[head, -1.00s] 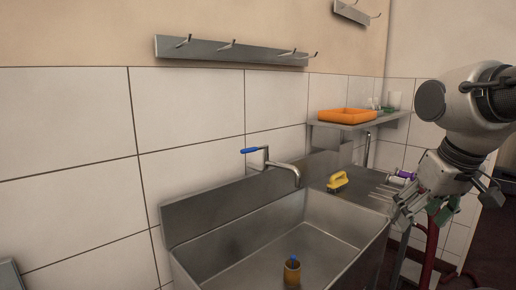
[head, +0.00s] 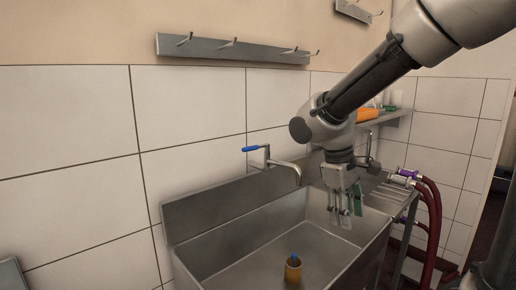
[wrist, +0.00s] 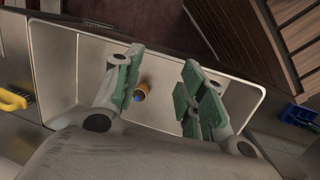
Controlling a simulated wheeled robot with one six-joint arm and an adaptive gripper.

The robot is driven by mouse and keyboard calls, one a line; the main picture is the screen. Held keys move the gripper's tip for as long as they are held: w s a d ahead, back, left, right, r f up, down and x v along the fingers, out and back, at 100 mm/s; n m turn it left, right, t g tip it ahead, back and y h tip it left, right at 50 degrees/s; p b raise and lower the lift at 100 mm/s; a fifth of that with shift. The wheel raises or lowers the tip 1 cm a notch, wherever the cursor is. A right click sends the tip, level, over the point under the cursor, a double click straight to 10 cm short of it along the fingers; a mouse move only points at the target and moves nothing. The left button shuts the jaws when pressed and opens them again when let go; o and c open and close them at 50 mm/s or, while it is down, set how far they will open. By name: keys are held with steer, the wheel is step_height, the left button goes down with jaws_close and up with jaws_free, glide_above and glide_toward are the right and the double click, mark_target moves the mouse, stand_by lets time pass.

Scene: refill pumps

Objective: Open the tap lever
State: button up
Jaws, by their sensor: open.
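The tap has a blue lever (head: 250,149) on a steel body with a curved spout (head: 285,167). It stands at the back of the steel sink (head: 225,226), and the lever points left in the head view. My gripper (head: 345,217) is right of the tap, pointing down over the right part of the sink, apart from the lever. In the wrist view my gripper (wrist: 154,95) has its green-padded fingers spread with nothing held between them. The lever cannot be made out in the wrist view.
The wrist view shows a yellow brush (wrist: 12,100) beside the basin. An orange tray (head: 368,115) on the shelf is partly hidden by my arm. Red hoses (head: 432,215) hang at right. A hook rail (head: 235,50) is above.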

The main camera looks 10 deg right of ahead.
steer(key=w+a+f+n+t+h, duration=0.1)
steer(key=w+a+f+n+h, duration=0.2)
steer(key=w+a+n+h, duration=0.45)
steer(key=n+t+h, duration=0.4)
steer(key=n+t, duration=0.5)
steer(key=t, duration=0.1)
glide_toward(258, 147)
steer(key=w+d, duration=0.2)
steer(key=w, duration=0.1)
steer(key=x, duration=0.7)
steer(key=shift+d+f, duration=0.15)
steer(key=shift+d, duration=0.05)
jaws_close()
